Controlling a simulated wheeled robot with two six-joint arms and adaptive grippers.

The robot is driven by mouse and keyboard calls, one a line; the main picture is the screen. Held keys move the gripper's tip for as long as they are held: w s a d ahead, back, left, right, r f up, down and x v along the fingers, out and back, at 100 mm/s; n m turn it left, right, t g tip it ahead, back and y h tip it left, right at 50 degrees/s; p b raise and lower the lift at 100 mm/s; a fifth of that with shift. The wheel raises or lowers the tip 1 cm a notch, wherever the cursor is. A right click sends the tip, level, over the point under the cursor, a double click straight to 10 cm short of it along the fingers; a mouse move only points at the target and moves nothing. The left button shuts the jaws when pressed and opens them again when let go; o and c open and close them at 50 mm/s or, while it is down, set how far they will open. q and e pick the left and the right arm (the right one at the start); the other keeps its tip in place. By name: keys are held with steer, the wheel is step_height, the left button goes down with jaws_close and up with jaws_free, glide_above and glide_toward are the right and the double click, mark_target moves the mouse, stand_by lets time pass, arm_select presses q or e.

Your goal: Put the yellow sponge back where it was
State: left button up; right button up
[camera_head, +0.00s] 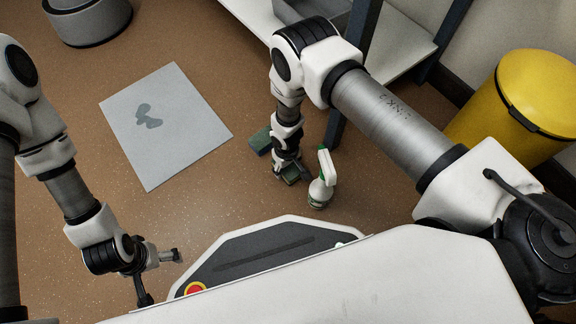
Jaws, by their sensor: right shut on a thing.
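My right gripper (291,171) points down near the floor in the middle of the view. It is shut on a small dark green block (292,179), mostly covered by the fingers. A second block (260,140), green with a bluish side, lies on the floor just behind and left of the gripper. No yellow face shows clearly on either block, so I cannot tell which is the yellow sponge. My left gripper (161,275) is at the lower left, its fingers spread and empty.
A white spray bottle (321,184) with a green top stands close right of my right gripper. A grey mat (190,140) with dark wet stains lies to the left. A shelf leg (337,125) rises behind the arm. A yellow bin (505,110) stands at the right.

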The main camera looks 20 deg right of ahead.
steer(key=o, duration=1.5)
steer(key=shift+f, duration=0.15)
step_height(320, 180, up, 12)
steer(key=p, duration=1)
steer(key=shift+r+p, duration=0.25)
steer(key=shift+p, duration=0.05)
steer(key=shift+f, duration=0.1)
